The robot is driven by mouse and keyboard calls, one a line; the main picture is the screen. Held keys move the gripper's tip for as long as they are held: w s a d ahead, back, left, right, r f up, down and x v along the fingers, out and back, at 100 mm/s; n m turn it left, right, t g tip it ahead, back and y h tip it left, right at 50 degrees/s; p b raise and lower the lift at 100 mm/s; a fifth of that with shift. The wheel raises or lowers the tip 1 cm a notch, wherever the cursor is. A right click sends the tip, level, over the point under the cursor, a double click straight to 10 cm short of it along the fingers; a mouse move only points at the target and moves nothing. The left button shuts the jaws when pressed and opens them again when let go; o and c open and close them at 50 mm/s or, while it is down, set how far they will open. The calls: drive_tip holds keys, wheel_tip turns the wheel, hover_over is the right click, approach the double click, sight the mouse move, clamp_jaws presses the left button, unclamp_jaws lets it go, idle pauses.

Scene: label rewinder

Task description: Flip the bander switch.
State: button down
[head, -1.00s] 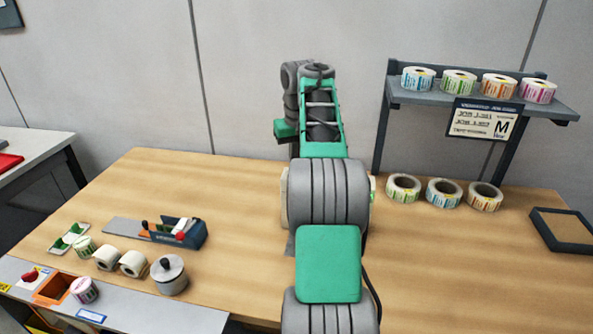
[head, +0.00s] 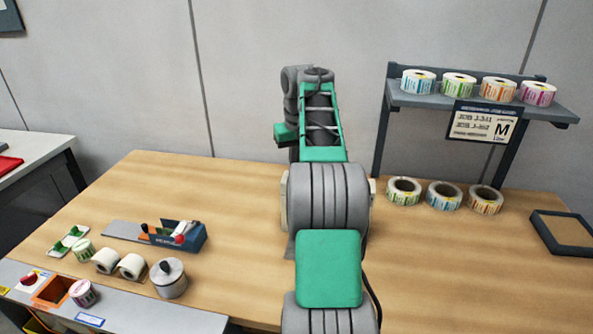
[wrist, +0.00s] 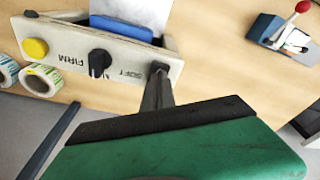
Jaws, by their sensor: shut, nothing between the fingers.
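The bander's cream front panel (wrist: 60,45) shows in the wrist view at upper left. It carries a yellow button (wrist: 35,48) and a black selector switch (wrist: 99,63) between the words FIRM and SOFT, with another marking partly covered by the switch. My gripper (wrist: 159,72) is shut and empty. Its fingertips are at the panel's right end, to the right of the switch and close to the SOFT mark; I cannot tell whether they touch the panel. In the head view my arm hides the gripper and nearly all of the bander, leaving only a cream edge (head: 284,197).
Label rolls (head: 404,191) stand on the right of the table below a shelf (head: 480,99) with more rolls. A blue device with a red-knobbed lever (wrist: 268,27) is at upper right in the wrist view. Small rolls and a grey lidded pot (head: 169,280) stand front left.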

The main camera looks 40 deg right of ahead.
wheel_tip(320, 180, up, 6)
drive_tip(key=p, duration=0.5)
drive_tip(key=shift+p, duration=0.4)
drive_tip(key=shift+r, duration=0.1)
drive_tip(key=s+a+r+n+t, duration=0.1)
drive_tip(key=s+a+r+n, duration=0.1)
drive_tip(key=a, duration=1.9)
drive_tip(key=s+a+f+n, duration=0.1)
drive_tip(key=s+a+f, duration=0.4)
drive_tip(key=s+a, duration=0.2)
drive_tip(key=s+a+f+n+t, duration=0.1)
drive_tip(key=s+a+f, duration=0.4)
drive_tip(key=s+a, duration=0.3)
drive_tip(key=shift+f+n+t+y, duration=0.3)
